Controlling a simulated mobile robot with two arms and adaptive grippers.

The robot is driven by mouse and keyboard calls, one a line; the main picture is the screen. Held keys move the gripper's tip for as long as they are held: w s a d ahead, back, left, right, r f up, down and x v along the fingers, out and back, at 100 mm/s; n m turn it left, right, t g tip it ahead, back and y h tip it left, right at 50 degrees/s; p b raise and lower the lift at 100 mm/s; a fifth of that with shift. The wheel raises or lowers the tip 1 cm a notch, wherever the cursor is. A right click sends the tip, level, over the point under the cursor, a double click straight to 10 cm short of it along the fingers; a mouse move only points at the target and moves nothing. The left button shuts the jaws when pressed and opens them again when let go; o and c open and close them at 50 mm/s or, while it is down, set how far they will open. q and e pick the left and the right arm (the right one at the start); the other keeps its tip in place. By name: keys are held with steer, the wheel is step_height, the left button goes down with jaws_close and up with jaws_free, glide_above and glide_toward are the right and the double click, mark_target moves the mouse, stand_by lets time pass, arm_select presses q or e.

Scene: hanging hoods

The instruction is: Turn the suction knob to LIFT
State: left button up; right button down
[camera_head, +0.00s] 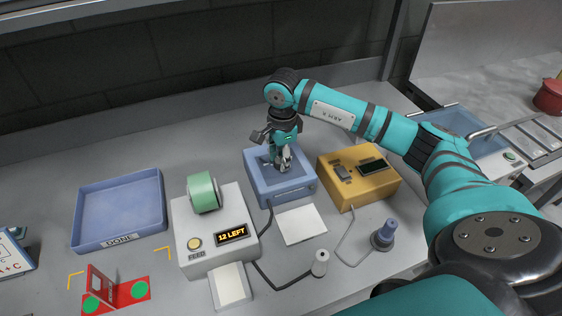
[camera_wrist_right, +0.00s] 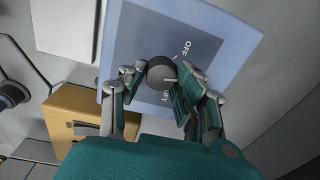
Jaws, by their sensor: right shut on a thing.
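The suction knob (camera_wrist_right: 161,68) is a round dark grey knob on the dark panel of a blue box (camera_head: 291,195). In the wrist view, OFF shows above right of the knob, and the partly covered word LIFT below it. A pale pointer mark on the knob's lower right side points rightward, between the two words. My right gripper (camera_head: 283,161) is down over the box, its fingers on either side of the knob and shut on it. In the head view the gripper hides the knob. My left gripper is not in view.
A yellow box (camera_head: 357,188) stands close right of the blue box. A white device (camera_head: 211,255) with a green roll and a "12 LEFT" display stands at left. A blue DONE tray (camera_head: 119,211) is farther left. Cables and a blue peg-like tool (camera_head: 384,235) lie in front.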

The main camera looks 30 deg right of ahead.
mark_target(278, 161)
steer(key=m+b, duration=0.1)
steer(key=m, duration=0.2)
steer(key=shift+f+m, duration=0.1)
steer(key=shift+m, duration=0.3)
steer(key=m+b, duration=0.1)
steer(key=m, duration=0.2)
steer(key=shift+m, duration=0.3)
steer(key=m+b, duration=0.1)
steer(key=m, duration=0.2)
steer(key=shift+a+m, duration=0.1)
steer(key=shift+m, duration=0.2)
steer(key=shift+m+g+b, duration=0.3)
steer(key=shift+m+b, duration=0.05)
steer(key=shift+m, duration=1.45)
steer(key=c, duration=0.9)
jaws_free()
steer(key=shift+c, duration=0.2)
step_height(278, 161, up, 12)
steer(key=shift+a, duration=0.3)
